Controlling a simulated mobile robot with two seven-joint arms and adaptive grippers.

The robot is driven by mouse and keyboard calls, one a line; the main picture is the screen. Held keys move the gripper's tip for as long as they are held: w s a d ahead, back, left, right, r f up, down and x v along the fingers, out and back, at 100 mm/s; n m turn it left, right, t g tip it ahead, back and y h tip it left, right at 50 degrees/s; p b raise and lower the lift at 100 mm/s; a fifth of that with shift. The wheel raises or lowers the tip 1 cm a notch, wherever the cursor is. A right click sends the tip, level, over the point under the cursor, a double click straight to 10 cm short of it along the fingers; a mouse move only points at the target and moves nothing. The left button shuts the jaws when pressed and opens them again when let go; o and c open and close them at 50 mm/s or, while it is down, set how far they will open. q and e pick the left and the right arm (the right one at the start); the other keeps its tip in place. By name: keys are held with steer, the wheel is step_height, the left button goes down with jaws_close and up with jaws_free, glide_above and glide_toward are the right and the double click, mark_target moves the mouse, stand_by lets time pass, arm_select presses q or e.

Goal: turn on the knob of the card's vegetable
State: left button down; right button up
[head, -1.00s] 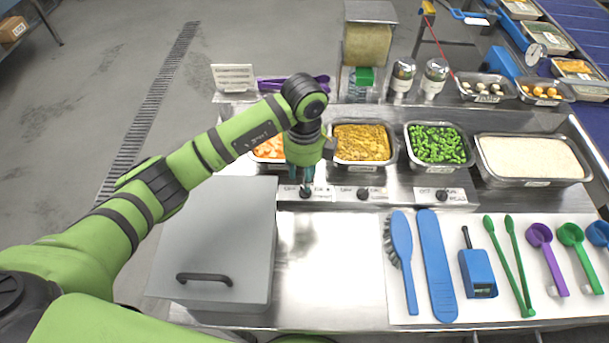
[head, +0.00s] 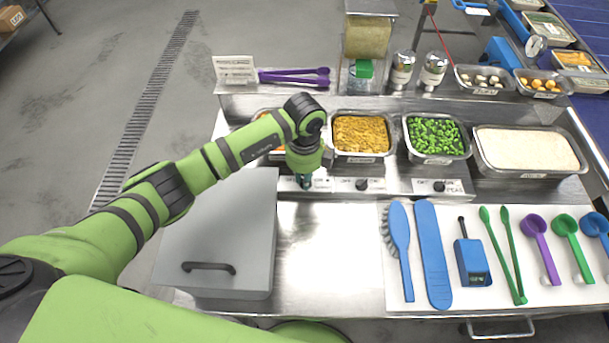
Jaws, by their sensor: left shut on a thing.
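The card (head: 235,69) stands at the back left of the counter; its print is too small to read. The front panel has a middle knob (head: 362,185) and a right knob (head: 438,187), each with a small label. My left gripper (head: 304,183) points down at the left end of the panel, shut on the left knob, which it hides. Behind it, the pan of orange food (head: 262,147) is mostly covered by my arm. Next to it are a pan of yellow food (head: 361,137) and a pan of green peas (head: 436,138). My right gripper is out of view.
A grey lidded box (head: 222,225) stands at the front left. A white mat (head: 448,300) with blue, green and purple utensils lies at the front right. A wide pan of white rice (head: 528,150) is at the right. Bare steel lies between box and mat.

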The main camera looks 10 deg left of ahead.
arm_select(q)
steer(key=shift+m+b, duration=0.4)
steer(key=shift+b, duration=0.05)
steer(key=m+b, duration=0.2)
steer(key=m, duration=0.1)
steer(key=shift+w+a+f, duration=0.1)
steer(key=shift+w+f, duration=0.05)
steer(key=m+b, duration=1.1)
steer(key=b, duration=0.1)
steer(key=shift+w+m+b, duration=0.15)
steer(key=shift+m+b, duration=0.15)
steer(key=shift+b, duration=0.05)
steer(key=shift+m+b, duration=1.2)
steer(key=shift+m, duration=0.1)
steer(key=shift+r, duration=0.2)
steer(key=c, duration=1.2)
jaws_free()
